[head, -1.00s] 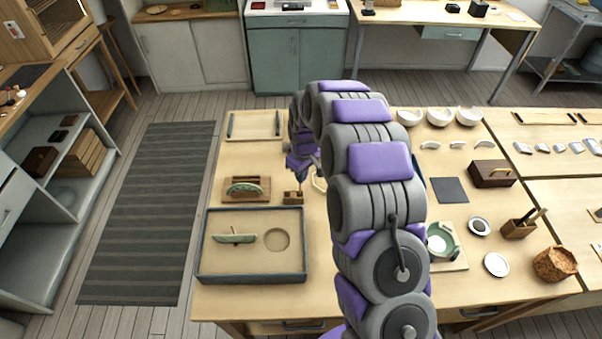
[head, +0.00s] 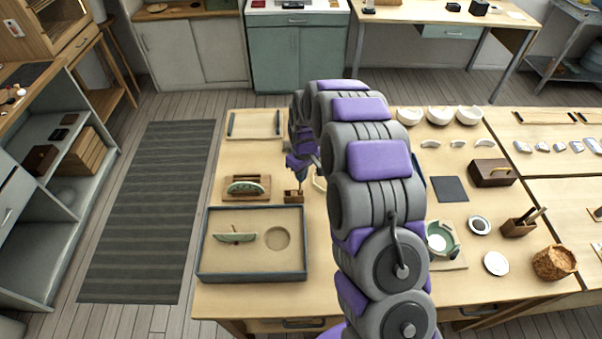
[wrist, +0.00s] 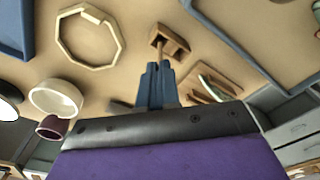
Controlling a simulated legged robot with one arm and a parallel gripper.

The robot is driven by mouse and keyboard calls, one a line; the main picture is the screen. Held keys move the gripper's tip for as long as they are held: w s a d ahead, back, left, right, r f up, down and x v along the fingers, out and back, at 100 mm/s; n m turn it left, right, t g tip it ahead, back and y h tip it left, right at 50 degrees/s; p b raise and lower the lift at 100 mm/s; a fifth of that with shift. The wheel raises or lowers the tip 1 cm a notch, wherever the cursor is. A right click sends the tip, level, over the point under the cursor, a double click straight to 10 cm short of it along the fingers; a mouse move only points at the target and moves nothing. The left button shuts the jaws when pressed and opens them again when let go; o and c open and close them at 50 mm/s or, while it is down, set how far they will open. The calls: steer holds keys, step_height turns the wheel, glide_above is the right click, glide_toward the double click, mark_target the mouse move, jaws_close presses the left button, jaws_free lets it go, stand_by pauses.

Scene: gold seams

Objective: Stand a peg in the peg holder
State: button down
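The peg holder (head: 294,196) is a small wooden block on the table, left of my arm in the head view. In the wrist view the holder (wrist: 174,42) is just beyond my fingertips and shows a dark opening. My gripper (wrist: 157,68) has its two blue fingers close together, shut on a thin wooden peg (wrist: 162,54). The peg runs from the fingertips to the holder, its far end at or over the block; I cannot tell whether it is seated. In the head view my gripper (head: 301,178) is above the holder, partly hidden by my arm.
A wooden stand with a green piece (head: 247,188) is left of the holder. A dark-rimmed tray (head: 205,262) lies in front. An octagonal ring (wrist: 64,43) and a white cup (wrist: 55,97) show in the wrist view. Another tray (head: 254,136) lies at the back.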

steer(key=shift+f, duration=2.15)
stand_by(1.4)
steer(key=c, duration=1.8)
jaws_free()
steer(key=o, duration=0.5)
steer(key=shift+o, duration=0.4)
steer(key=o, duration=0.4)
steer(key=shift+r, duration=0.1)
steer(key=shift+r+p, duration=0.65)
steer(key=shift+r, duration=2.3)
steer(key=shift+r, duration=0.1)
